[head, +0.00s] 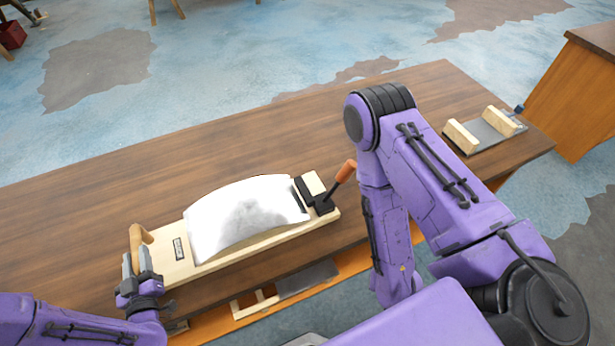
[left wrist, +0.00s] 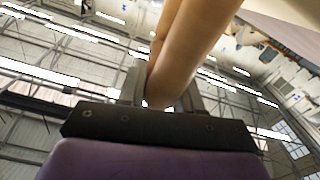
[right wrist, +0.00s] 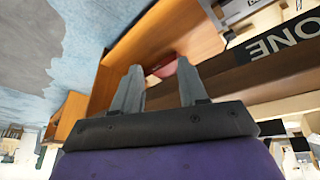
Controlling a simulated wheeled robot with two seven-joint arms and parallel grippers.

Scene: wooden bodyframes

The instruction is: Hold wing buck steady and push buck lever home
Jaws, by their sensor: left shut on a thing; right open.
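The wing buck (head: 180,265) is a pale wooden board on the bench, with a curved white panel (head: 245,215) lying over it. A wooden handle (head: 140,238) stands at its left end. The buck lever (head: 343,173) has an orange grip and rises tilted up and right from a black clamp (head: 315,194) at the right end. My left gripper (head: 137,264) is shut on the wooden handle, which also shows between its fingers in the left wrist view (left wrist: 185,55). My right gripper (right wrist: 160,90) is open and empty in the right wrist view; in the head view it is hidden behind my right arm.
The wooden bench (head: 130,185) is clear behind the buck. A fixture with two wooden blocks (head: 480,132) sits at the bench's far right end. Another wooden cabinet (head: 575,90) stands beyond a gap at right. A lower shelf (head: 290,290) shows below the front edge.

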